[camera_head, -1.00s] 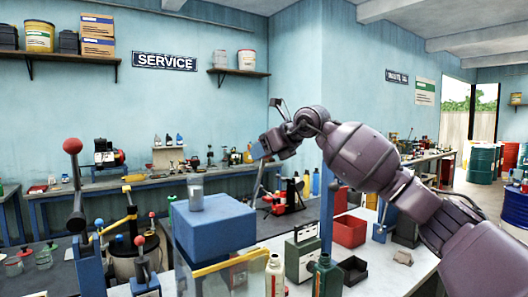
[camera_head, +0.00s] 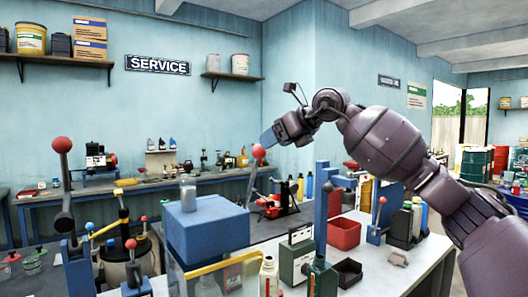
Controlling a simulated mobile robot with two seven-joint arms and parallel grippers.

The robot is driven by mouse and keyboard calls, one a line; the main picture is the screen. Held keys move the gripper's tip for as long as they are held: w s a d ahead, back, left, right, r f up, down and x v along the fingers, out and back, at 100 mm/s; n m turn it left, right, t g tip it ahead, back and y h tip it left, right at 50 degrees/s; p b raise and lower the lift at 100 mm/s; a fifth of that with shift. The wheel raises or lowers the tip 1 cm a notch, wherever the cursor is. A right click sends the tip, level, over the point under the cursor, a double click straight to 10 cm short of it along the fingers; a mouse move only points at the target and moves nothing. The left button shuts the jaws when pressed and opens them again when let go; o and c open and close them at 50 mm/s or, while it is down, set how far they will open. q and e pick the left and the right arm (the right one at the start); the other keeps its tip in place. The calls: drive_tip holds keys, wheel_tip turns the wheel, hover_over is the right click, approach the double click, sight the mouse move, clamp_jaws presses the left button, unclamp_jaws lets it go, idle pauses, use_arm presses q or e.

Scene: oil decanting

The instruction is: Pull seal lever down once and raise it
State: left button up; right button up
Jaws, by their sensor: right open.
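A lever with a red ball knob (camera_head: 258,151) stands near the middle of the head view. Its thin shaft runs up from behind the blue box, nearly upright with a slight lean to the right. Its lower end is hidden there. My right gripper (camera_head: 268,139) is open, just above and to the right of the knob. I cannot tell whether a finger still touches the knob. Another red-knobbed lever (camera_head: 62,170) stands upright at the left. No label shows which one is the seal lever. My left gripper is out of view.
The blue box (camera_head: 205,233) with a grey cup (camera_head: 188,198) on top stands in front. A pot (camera_head: 125,258) stands left.

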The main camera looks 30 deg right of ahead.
drive_tip(key=shift+v, duration=1.7)
